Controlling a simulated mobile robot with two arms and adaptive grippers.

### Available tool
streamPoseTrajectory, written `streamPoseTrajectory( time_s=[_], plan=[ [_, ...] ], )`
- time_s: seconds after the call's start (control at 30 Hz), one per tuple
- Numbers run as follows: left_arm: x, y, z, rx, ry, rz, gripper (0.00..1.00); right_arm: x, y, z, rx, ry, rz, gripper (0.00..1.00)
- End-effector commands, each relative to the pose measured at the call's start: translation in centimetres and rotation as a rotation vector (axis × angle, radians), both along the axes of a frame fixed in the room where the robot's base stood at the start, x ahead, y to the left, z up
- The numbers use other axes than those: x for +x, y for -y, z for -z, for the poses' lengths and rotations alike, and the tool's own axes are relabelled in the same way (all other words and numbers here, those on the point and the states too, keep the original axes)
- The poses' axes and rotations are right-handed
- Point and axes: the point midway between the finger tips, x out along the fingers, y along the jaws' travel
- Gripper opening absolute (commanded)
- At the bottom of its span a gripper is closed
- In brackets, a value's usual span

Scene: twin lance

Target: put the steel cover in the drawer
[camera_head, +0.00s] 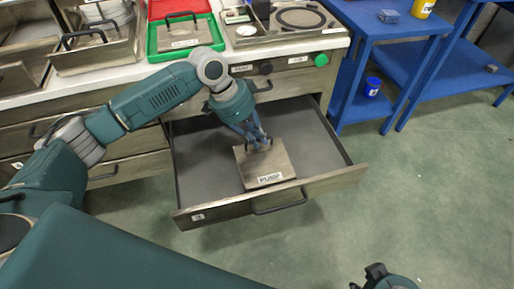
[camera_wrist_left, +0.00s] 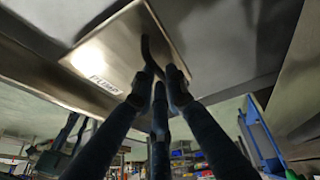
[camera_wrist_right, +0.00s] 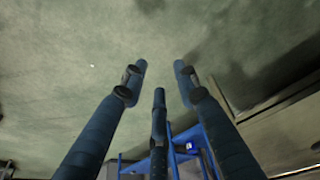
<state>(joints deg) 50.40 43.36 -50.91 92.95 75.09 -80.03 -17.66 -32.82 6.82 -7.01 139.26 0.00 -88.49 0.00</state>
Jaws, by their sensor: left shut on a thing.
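The steel cover (camera_head: 272,172) is a square metal plate with a "PUMP" label on its front edge. It is inside the open drawer (camera_head: 198,172), towards the front right part; I cannot tell whether it rests on the drawer floor. My left gripper (camera_head: 259,144) is above it and shut on its dark handle. The left wrist view shows the fingers (camera_wrist_left: 160,82) at the curved handle of the cover (camera_wrist_left: 118,52). My right gripper (camera_wrist_right: 158,75) is open and empty over the green floor, away from the drawer.
The counter above the drawer carries a red and green tray (camera_head: 153,43) with another labelled, handled plate (camera_head: 183,34) in it. A blue table (camera_head: 372,22) stands at the right. The floor before the drawer is clear.

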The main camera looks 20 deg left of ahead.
Motion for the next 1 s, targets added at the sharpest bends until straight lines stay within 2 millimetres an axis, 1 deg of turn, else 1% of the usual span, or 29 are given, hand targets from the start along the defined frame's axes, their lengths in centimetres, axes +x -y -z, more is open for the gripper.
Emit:
streamPoseTrajectory(
  time_s=[0.07, 0.17, 0.23, 0.33, 0.57, 0.6, 0.67, 0.93, 1.0],
  plan=[
    [0.0, 0.1, 0.4, -0.002, 0.001, 0.0, 0.0, -0.1, 0.0, -0.4, 0.0, 0.003, 0.0, 0.3],
    [0.0, 0.0, 1.4, -0.001, -0.001, 0.0, 0.0, -0.4, 0.1, -1.2, 0.0, 0.008, 0.001, 0.3],
    [0.0, 0.0, 2.5, -0.001, 0.0, 0.0, 0.0, -0.4, 0.1, -0.6, 0.0, 0.005, 0.001, 0.3],
    [0.0, 0.1, 3.7, -0.001, 0.001, 0.0, 0.0, -0.4, 0.1, -0.4, 0.0, 0.006, 0.001, 0.3],
    [0.0, 0.0, 3.9, -0.001, 0.002, 0.0, 0.0, -0.4, 0.1, -0.5, 0.0, 0.006, 0.001, 0.3],
    [0.0, 0.0, 4.0, 0.001, 0.0, 0.001, 0.21, -0.4, 0.1, -0.4, 0.0, 0.006, 0.001, 0.3],
    [0.0, 0.0, 4.0, 0.001, 0.0, 0.001, 0.32, -0.4, 0.1, -0.4, 0.0, 0.006, 0.001, 0.3],
    [0.0, 0.0, 3.9, 0.001, 0.0, 0.001, 0.32, -0.4, 0.1, -0.4, 0.0, 0.005, 0.0, 0.3],
    [0.0, -0.1, 3.6, 0.001, 0.001, 0.001, 0.32, -0.4, 0.1, -0.6, 0.0, 0.005, 0.0, 0.3]
  ],
)
